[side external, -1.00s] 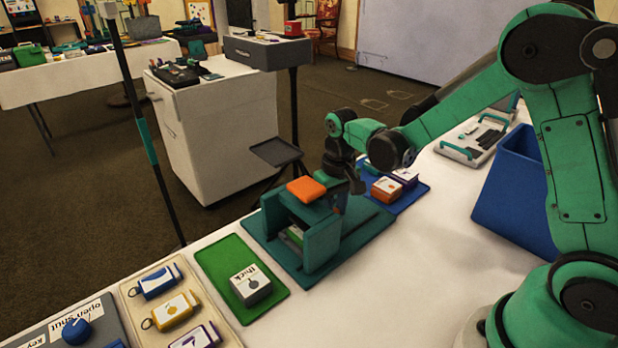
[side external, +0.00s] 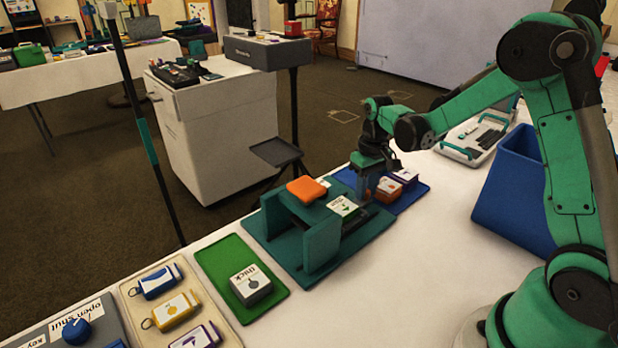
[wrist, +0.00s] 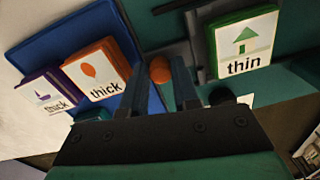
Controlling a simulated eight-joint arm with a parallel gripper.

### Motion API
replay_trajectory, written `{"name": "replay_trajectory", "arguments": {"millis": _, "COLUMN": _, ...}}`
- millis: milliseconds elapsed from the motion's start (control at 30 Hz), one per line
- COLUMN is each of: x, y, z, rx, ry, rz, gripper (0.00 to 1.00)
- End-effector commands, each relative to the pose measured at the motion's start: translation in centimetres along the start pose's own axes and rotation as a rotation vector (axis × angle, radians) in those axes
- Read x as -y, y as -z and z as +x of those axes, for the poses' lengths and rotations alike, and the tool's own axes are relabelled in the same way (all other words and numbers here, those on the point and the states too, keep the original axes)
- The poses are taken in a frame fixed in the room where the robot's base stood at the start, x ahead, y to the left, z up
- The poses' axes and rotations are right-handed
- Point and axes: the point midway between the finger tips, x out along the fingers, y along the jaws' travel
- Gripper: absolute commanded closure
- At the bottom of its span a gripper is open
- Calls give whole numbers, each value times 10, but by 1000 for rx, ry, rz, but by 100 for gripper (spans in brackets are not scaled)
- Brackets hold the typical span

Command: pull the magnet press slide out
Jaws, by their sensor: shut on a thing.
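The teal magnet press (side external: 322,246) stands on a teal base, with an orange pad (side external: 306,189) on top. My gripper (side external: 367,196) is low at the right end of the press, beside the blue mat. In the wrist view, its fingers (wrist: 174,82) are shut on a round orange knob (wrist: 160,70), which appears to be the slide's handle. The slide itself is partly hidden.
A blue mat (side external: 412,203) with orange and purple "thick" blocks lies close beside my gripper. A green mat (side external: 214,261) holds a white-topped "thick" block (side external: 250,285). A tall blue bin (side external: 515,195) stands at right. The table between is clear.

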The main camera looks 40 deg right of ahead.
Motion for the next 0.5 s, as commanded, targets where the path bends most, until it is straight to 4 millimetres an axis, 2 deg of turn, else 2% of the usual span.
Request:
{"name": "replay_trajectory", "arguments": {"millis": 200, "x": -6, "y": 2, "z": 0, "rx": -8, "ry": -16, "rz": 9, "gripper": 100}}
{"name": "replay_trajectory", "arguments": {"millis": 233, "x": -6, "y": 2, "z": 0, "rx": -8, "ry": -16, "rz": 9, "gripper": 69}}
{"name": "replay_trajectory", "arguments": {"millis": 300, "x": -6, "y": 2, "z": 0, "rx": -9, "ry": -15, "rz": 10, "gripper": 49}}
{"name": "replay_trajectory", "arguments": {"millis": 333, "x": -5, "y": 2, "z": 0, "rx": -8, "ry": -15, "rz": 10, "gripper": 42}}
{"name": "replay_trajectory", "arguments": {"millis": 500, "x": -4, "y": 1, "z": 0, "rx": -6, "ry": -12, "rz": 8, "gripper": 42}}
